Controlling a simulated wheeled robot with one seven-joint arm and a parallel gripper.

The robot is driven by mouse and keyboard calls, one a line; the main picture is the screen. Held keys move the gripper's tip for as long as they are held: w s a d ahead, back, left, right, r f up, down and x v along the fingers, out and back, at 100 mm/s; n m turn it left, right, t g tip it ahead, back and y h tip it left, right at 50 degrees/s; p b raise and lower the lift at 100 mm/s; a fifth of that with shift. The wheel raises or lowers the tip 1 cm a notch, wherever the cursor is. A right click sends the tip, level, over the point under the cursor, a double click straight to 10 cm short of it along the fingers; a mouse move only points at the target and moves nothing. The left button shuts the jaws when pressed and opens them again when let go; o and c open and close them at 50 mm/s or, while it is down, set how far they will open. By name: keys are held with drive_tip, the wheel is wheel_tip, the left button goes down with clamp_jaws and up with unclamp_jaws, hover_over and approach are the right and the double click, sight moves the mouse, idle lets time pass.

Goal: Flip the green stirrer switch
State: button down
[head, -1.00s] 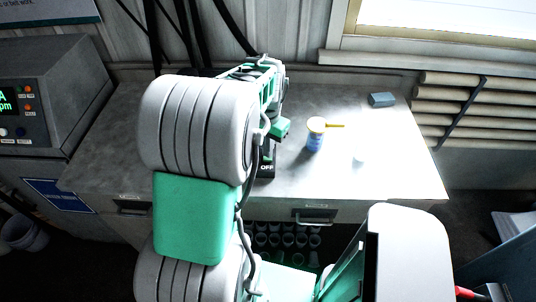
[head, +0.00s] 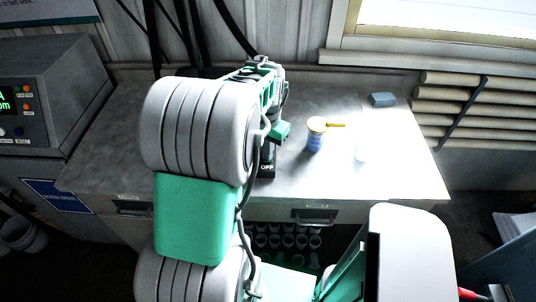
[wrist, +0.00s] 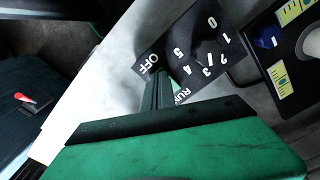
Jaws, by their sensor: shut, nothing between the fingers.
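A black control panel (wrist: 197,50) shows in the wrist view, with a dial scale from 0 to 5, OFF at its left edge and RUN at its lower edge. In the head view only a small dark part with the word OFF (head: 267,168) shows below my arm. My gripper (wrist: 160,78) is shut and empty. Its fingertips are over the panel between OFF and RUN. They cover the spot between these words, so the green stirrer switch cannot be made out clearly. I cannot tell whether the fingertips touch it.
The grey bench (head: 400,175) is mostly clear on the right. A blue-and-white cup (head: 315,140) with a yellow handle, a grey-blue block (head: 382,99) and a pale translucent vessel (head: 361,153) stand there. A grey unit with a display (head: 45,95) stands at the left.

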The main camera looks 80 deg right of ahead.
drive_tip(key=shift+f, duration=0.1)
wheel_tip(320, 180, up, 7)
drive_tip(key=p, duration=0.5)
idle(0.4)
drive_tip(key=w+a+r+n+t+h, duration=0.1)
drive_tip(key=w+a+r+n, duration=0.1)
drive_tip(key=w+a+n, duration=0.35)
drive_tip(key=w+a+r+n, duration=0.25)
drive_tip(key=w+a, duration=0.35)
drive_tip(key=w, duration=0.4)
drive_tip(key=w+a+r+n+t+h, duration=0.1)
drive_tip(key=w+a+r+n, duration=0.2)
drive_tip(key=w+a, duration=0.4)
drive_tip(key=w+a+r+n+t+y, duration=0.1)
drive_tip(key=a+n, duration=0.4)
drive_tip(key=a, duration=0.6)
drive_tip(key=w+a+r+n+t+y, duration=0.1)
drive_tip(key=w+a+n, duration=0.2)
drive_tip(key=a, duration=0.8)
drive_tip(key=shift+a+n+t, duration=0.25)
drive_tip(key=shift+n+t, duration=0.05)
drive_tip(key=shift+n, duration=0.9)
